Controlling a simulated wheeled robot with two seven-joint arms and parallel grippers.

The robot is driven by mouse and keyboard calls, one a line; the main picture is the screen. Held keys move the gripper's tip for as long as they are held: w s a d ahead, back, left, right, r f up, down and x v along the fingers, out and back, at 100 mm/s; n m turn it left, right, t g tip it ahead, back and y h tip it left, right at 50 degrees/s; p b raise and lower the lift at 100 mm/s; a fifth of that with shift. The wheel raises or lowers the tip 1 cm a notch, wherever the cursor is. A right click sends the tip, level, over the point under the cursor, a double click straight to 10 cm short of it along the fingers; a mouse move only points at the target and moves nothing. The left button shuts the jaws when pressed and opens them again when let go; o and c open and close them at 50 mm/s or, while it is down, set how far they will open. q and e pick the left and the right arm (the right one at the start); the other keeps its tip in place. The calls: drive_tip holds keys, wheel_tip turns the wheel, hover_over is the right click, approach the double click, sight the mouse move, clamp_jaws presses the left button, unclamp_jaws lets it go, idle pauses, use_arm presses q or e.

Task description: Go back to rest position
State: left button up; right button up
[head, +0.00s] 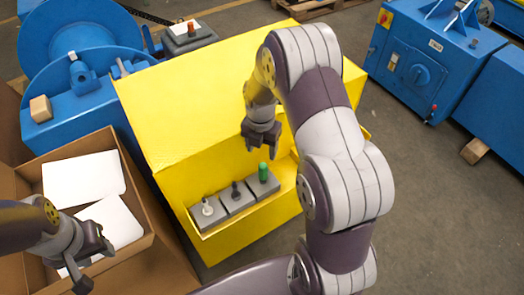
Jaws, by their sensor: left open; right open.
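My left gripper (88,265) is at the lower left, over the open cardboard box (150,195). Its fingers are apart and I see nothing between them. My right gripper (262,147) points down above the front ledge of the yellow housing (170,110). Its fingers are apart and empty, a little above and behind a green cylinder (263,172). The green cylinder stands upright on a grey block on the ledge. Beside it, a dark peg (236,190) and a white peg (207,207) stand on grey blocks. My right arm hides part of the ledge's right end.
White sheets (82,180) lie in the cardboard box. A blue machine with a large drum (75,35) stands at the back left, and a grey block with an orange-topped peg (190,30) is behind the housing. A blue cabinet (425,60) is at the right.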

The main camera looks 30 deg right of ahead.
idle(0.4)
drive_tip(key=shift+m, duration=0.8)
drive_tip(key=m, duration=0.3)
drive_tip(key=shift+s+a+f, duration=0.1)
drive_tip(key=shift+s+f, duration=0.1)
drive_tip(key=s+a+r+m, duration=0.4)
drive_tip(key=s+m, duration=0.2)
drive_tip(key=m, duration=0.4)
drive_tip(key=s+a+r+m+t, duration=0.1)
drive_tip(key=s+a+r+m, duration=0.2)
drive_tip(key=m, duration=0.8)
drive_tip(key=s+r, duration=0.2)
drive_tip(key=s, duration=0.2)
drive_tip(key=shift+a+r, duration=0.15)
drive_tip(key=shift+a, duration=0.2)
